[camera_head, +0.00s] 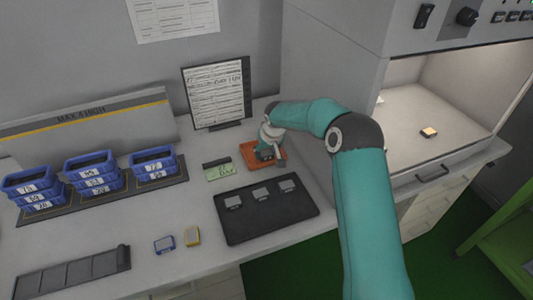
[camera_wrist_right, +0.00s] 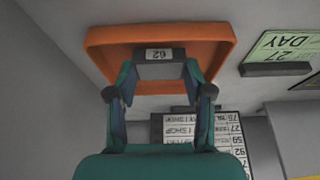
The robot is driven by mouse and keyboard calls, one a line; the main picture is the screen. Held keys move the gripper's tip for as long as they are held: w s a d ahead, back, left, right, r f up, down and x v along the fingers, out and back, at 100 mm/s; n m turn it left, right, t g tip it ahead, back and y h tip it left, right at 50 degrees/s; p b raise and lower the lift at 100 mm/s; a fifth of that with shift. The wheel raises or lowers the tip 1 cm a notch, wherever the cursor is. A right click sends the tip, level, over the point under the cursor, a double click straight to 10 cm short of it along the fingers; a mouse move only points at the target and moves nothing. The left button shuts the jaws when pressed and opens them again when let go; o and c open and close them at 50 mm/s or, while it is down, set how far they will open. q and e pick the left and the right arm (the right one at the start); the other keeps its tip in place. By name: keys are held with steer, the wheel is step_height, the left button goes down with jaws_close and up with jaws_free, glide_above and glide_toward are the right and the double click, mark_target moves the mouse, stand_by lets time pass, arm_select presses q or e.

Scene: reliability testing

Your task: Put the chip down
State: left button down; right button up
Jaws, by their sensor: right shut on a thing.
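My right gripper (camera_head: 266,156) reaches down over a small orange tray (camera_head: 244,151) at the back of the bench. In the right wrist view its two fingers (camera_wrist_right: 159,75) are closed on the sides of a dark grey chip (camera_wrist_right: 160,71) with a small number label. The chip is over the inside of the orange tray (camera_wrist_right: 226,42); I cannot tell whether it touches the tray floor. In the head view the gripper hides the chip. My left gripper is not in view.
A black tray (camera_head: 240,229) with three grey pieces lies in front. A green day card (camera_head: 219,172) stands left of the orange tray, and a list board (camera_head: 217,93) behind. Stacked blue bins (camera_head: 92,172) stand left. An open lit chamber (camera_head: 405,150) is right.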

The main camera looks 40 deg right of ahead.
steer(key=shift+f, duration=0.8)
steer(key=shift+r, duration=0.1)
steer(key=o, duration=0.9)
steer(key=shift+o, duration=0.2)
steer(key=v, duration=1.2)
steer(key=shift+b, duration=0.4)
steer(key=shift+s, duration=0.1)
